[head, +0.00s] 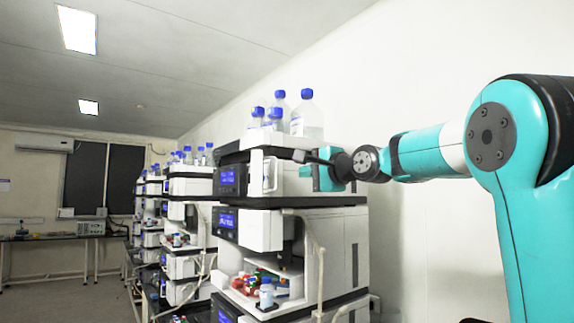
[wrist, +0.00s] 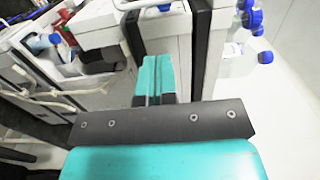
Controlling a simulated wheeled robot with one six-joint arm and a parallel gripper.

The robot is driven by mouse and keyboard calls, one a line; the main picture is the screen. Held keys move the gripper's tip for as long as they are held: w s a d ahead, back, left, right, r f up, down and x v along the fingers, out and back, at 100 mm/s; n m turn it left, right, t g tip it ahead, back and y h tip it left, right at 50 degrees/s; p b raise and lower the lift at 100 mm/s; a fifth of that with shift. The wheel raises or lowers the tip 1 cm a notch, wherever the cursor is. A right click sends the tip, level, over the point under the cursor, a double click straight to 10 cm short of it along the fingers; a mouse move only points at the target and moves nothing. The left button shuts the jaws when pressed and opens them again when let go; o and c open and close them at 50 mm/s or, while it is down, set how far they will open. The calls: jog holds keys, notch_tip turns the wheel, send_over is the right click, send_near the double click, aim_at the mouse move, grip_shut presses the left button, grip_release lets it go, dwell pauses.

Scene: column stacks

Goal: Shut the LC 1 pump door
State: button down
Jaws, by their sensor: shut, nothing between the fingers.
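The nearest instrument stack stands in the middle of the head view. Its upper module has a white door panel (head: 263,174) with a loop handle, beside a dark front with a blue display (head: 229,178). The panel seems to stand out from the module, but how far it is open is hard to tell. My gripper (head: 305,171) is shut and empty, to the right of this panel at the module's side. In the wrist view my gripper's teal fingers (wrist: 152,66) are together, close to white and dark housing. I cannot read any LC label.
Blue-capped bottles (head: 306,115) stand on top of the stack. A lower tray holds small bottles with coloured caps (head: 266,293). More stacks (head: 187,187) recede to the left.

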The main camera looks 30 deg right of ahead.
jog(key=shift+w+a+p, duration=0.55)
jog(key=shift+w+a, duration=0.25)
jog(key=shift+w, duration=0.3)
jog(key=shift+w+a+p, duration=0.5)
jog(key=shift+w+a, duration=0.3)
jog(key=shift+w, duration=0.25)
jog(key=shift+f, duration=0.1)
